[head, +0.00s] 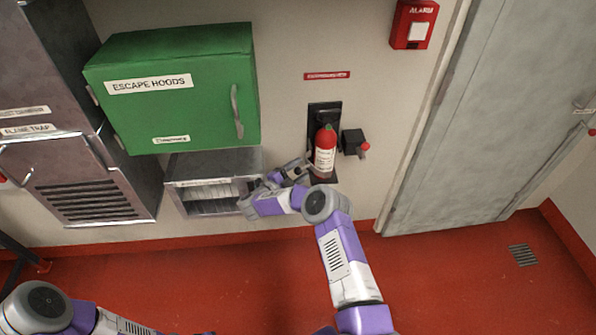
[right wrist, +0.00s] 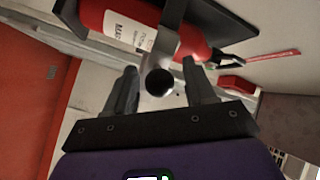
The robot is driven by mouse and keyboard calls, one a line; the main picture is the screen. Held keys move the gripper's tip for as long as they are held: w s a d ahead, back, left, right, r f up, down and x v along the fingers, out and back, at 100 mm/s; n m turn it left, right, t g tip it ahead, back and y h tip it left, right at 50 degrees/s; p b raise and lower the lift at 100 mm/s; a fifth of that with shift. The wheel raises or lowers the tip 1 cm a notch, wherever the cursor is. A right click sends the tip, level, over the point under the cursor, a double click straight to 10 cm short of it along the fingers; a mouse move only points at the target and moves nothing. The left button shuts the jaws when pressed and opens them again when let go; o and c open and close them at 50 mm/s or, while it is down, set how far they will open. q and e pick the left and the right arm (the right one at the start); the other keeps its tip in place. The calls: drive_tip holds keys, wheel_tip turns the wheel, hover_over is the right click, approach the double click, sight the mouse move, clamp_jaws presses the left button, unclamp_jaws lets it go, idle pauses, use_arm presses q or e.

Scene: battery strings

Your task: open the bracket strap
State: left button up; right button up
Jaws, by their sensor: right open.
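The red fire extinguisher (head: 325,150) with a white label stands upright in a dark wall bracket (head: 324,112). In the right wrist view, the extinguisher (right wrist: 128,22) lies across the top, with a dark grey strap (right wrist: 173,14) across its body. A grey latch piece with a round dark end (right wrist: 160,80) sits at the strap's near end. My right gripper (head: 298,167) is at the extinguisher's left side. In the right wrist view its open fingers (right wrist: 160,88) stand on both sides of the latch piece; contact cannot be told. My left gripper is out of view.
A dark box with a red knob (head: 354,143) is on the wall right of the extinguisher. The green escape hoods cabinet (head: 190,85) and a grey louvred unit (head: 215,163) are on the left. A grey door (head: 480,120) is at right. The red floor (head: 440,280) is clear.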

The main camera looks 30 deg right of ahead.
sight(298, 168)
wheel_tip(298, 168, up, 10)
drive_tip(key=p, duration=0.3)
drive_tip(key=shift+r, duration=0.1)
